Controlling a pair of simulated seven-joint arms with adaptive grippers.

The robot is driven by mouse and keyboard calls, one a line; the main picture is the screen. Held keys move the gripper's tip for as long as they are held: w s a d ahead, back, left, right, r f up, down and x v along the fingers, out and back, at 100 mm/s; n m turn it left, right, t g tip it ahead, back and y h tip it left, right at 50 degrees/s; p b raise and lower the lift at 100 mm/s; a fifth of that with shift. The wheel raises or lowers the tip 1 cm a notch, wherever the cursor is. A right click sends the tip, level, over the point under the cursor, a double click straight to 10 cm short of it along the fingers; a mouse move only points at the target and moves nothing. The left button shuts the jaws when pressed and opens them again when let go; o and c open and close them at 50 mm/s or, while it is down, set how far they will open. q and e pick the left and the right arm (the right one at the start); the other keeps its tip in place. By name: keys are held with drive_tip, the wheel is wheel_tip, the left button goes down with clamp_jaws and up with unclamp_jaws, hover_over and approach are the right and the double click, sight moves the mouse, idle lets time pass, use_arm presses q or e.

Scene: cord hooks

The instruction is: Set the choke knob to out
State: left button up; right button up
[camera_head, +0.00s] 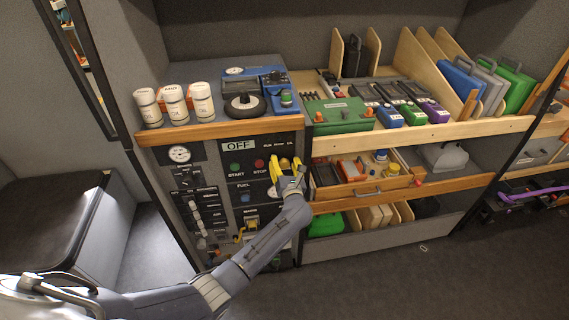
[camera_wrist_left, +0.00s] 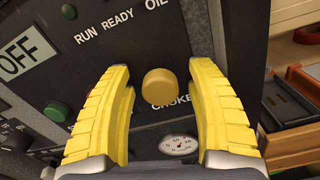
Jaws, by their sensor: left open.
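The choke knob (camera_wrist_left: 159,87) is a round amber knob on the black control panel (camera_head: 215,153), with a partly covered "CHOKE" label below it in the left wrist view. My left gripper (camera_wrist_left: 163,85) is open, with its yellow fingers on either side of the knob and a gap showing on both sides. In the head view the left gripper (camera_head: 285,170) is at the panel's right side, and the knob (camera_head: 284,163) shows between the fingers. How far the knob stands out from the panel is hard to tell. My right gripper is not in view.
Green START (camera_head: 235,167) and red STOP (camera_head: 259,164) buttons sit left of the gripper, under an OFF display (camera_head: 239,145). A gauge (camera_wrist_left: 179,145) is just below the knob. A wooden drawer (camera_head: 362,188) with parts stands open to the right.

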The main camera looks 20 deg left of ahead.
use_arm(q)
drive_tip(key=shift+c, duration=0.3)
clamp_jaws()
idle(0.4)
